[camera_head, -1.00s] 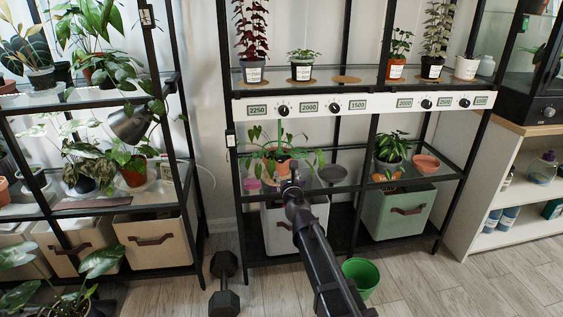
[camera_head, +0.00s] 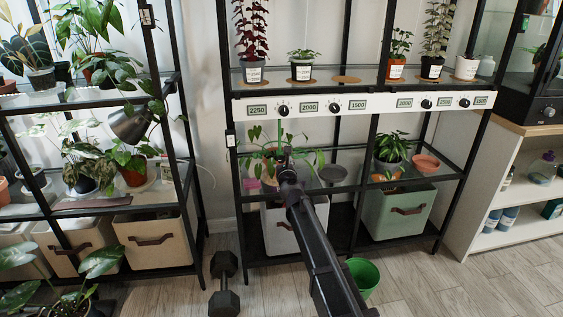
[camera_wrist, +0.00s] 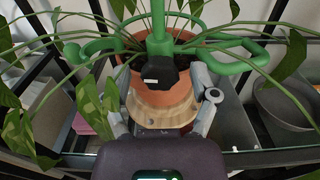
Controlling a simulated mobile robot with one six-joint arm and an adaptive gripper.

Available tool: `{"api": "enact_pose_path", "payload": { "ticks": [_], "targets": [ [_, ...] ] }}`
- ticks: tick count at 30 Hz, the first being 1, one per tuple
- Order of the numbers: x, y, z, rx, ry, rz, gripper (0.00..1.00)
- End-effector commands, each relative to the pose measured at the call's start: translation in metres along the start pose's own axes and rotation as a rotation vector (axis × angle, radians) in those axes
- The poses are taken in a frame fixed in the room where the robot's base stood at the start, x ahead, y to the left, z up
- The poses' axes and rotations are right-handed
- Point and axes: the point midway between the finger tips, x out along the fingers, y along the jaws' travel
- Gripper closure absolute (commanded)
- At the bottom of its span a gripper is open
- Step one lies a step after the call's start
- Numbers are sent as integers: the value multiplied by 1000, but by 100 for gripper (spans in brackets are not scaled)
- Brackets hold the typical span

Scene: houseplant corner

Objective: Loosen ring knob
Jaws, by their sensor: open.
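A dark faceted ring knob (camera_wrist: 160,72) sits on the green plant support (camera_wrist: 158,42), whose rings spread to both sides, in the wrist view. Behind and below it is a terracotta pot (camera_wrist: 128,80) with a trailing plant (camera_head: 308,158), on a round wooden piece (camera_wrist: 160,112). My gripper (camera_wrist: 158,88) is open, with one grey finger left and one right of the knob in the picture; whether either touches it I cannot tell. In the head view my gripper (camera_head: 285,163) is in front of this plant and hides much of its pot and the knob.
A glass shelf with a black frame (camera_head: 345,160) holds the plant. Above runs a white panel with dials (camera_head: 360,105). Leaves and stems hang around my gripper.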

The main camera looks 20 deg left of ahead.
Motion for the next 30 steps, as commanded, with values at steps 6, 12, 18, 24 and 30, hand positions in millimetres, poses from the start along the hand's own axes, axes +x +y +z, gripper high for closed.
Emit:
{"api": "enact_pose_path", "payload": {
  "ticks": [6,12,18,24,30],
  "targets": [
    [0,0,0,0,0,0,57],
    [0,0,0,0,0,0,100],
    [0,0,0,-22,0,0,100],
    [0,0,0,-108,0,0,100],
    [1,0,0,-144,0,0,100]
  ]
}}
